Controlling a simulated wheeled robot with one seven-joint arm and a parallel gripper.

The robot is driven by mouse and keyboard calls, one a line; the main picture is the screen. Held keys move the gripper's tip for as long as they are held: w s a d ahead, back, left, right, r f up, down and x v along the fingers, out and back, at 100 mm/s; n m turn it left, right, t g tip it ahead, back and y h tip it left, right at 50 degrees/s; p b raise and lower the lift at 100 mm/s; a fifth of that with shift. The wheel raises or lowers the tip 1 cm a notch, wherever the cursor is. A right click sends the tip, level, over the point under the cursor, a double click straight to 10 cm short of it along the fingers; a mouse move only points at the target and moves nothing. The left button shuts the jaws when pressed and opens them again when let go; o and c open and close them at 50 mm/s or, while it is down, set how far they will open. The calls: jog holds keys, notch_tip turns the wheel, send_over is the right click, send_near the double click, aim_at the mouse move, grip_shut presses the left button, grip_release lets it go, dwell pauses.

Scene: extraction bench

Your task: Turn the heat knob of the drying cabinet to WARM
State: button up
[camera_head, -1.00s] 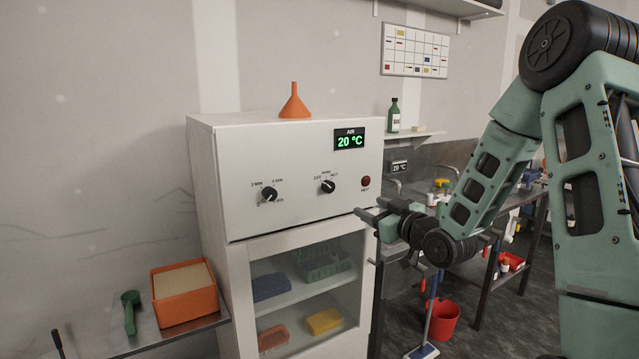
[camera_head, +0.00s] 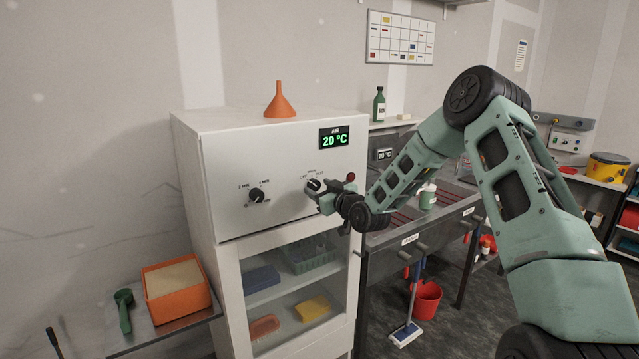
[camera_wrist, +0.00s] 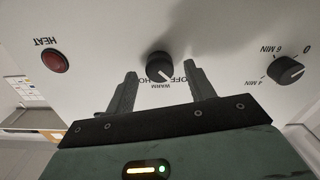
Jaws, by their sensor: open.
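The heat knob (camera_wrist: 160,67) is a black dial on the white front panel of the drying cabinet (camera_head: 265,165). The wrist view is upside down, with OFF, WARM and HOT labels around the dial. Its white pointer line slants toward the OFF side of WARM. My gripper (camera_wrist: 161,72) is open, with one finger on each side of the knob; I cannot tell whether either touches it. In the head view, my gripper (camera_head: 319,194) is at the panel and partly hides the knob (camera_head: 313,185). The display (camera_head: 334,138) reads 20 °C.
A timer knob (camera_head: 257,195) is left on the panel, and a red HEAT lamp (camera_wrist: 55,61) is beside the heat knob. An orange funnel (camera_head: 280,103) stands on top. A glass door (camera_head: 292,285) is below. A sink bench (camera_head: 410,225) stands to the right.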

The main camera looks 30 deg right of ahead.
jog(key=shift+w, duration=0.35)
jog(key=c, duration=1)
jog(key=shift+f+b, duration=0.1)
jog(key=shift+b, duration=0.25)
jog(key=shift+m+b, duration=0.65)
jog(key=shift+m, duration=0.05)
jog(key=shift+m+b, duration=1.2)
jog(key=m+b, duration=0.3)
jog(key=m, duration=0.1)
jog(key=shift+m, duration=0.4)
